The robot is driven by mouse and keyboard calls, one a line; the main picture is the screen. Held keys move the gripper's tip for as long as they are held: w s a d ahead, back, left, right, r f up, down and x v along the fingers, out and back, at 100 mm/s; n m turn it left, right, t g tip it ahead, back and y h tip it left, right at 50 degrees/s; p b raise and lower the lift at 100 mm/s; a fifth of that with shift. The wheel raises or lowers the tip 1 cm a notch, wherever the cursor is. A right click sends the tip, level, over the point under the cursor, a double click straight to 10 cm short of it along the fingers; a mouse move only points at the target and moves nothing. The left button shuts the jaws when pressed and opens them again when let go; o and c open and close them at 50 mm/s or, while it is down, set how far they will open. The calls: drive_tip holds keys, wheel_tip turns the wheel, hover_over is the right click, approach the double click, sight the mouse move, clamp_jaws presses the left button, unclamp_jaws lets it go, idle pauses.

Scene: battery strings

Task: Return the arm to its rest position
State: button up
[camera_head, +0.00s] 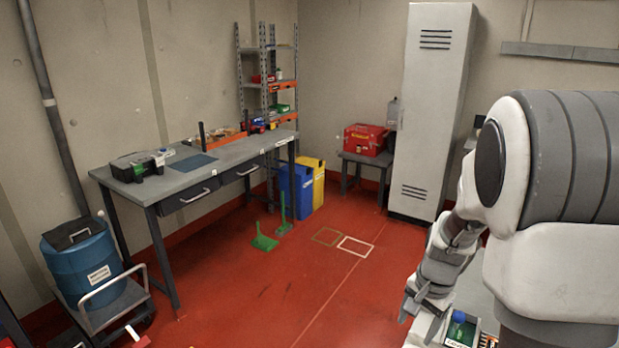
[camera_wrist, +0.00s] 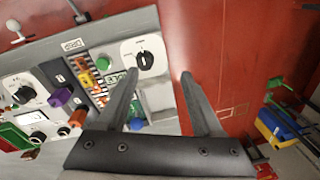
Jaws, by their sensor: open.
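My arm (camera_head: 560,160) fills the right side of the head view, bent with its end pointing down. My gripper (camera_wrist: 160,77) is open, with two dark fingers apart and nothing between them. In the head view the gripper (camera_head: 418,308) is small and hangs beside a bench at the lower right. In the wrist view a grey panel (camera_wrist: 157,95) with a black rotary knob (camera_wrist: 145,60), coloured buttons and connectors lies behind and left of the fingers. I cannot tell how far the fingertips are from the panel.
A workbench (camera_head: 215,160) stands along the left wall, with blue and yellow bins (camera_head: 303,186) at its far end. A blue drum (camera_head: 85,268) sits on a cart at lower left. A tall grey cabinet (camera_head: 430,120) stands at the back. The red floor (camera_head: 300,290) between is mostly clear.

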drive_tip(key=s+a+r+n+t, duration=0.1)
drive_tip(key=s+a+r+n, duration=0.15)
drive_tip(key=r, duration=0.35)
drive_tip(key=s+a+r+n+t, duration=0.1)
drive_tip(key=s+a+r+n, duration=0.1)
drive_tip(key=s+a+r, duration=0.3)
drive_tip(key=s+a+r+n+t, duration=0.1)
drive_tip(key=s+r+n+t, duration=0.1)
drive_tip(key=s+r+n, duration=0.4)
drive_tip(key=s+r, duration=0.2)
drive_tip(key=s, duration=0.2)
drive_tip(key=shift+s+a, duration=0.15)
drive_tip(key=shift+s, duration=0.05)
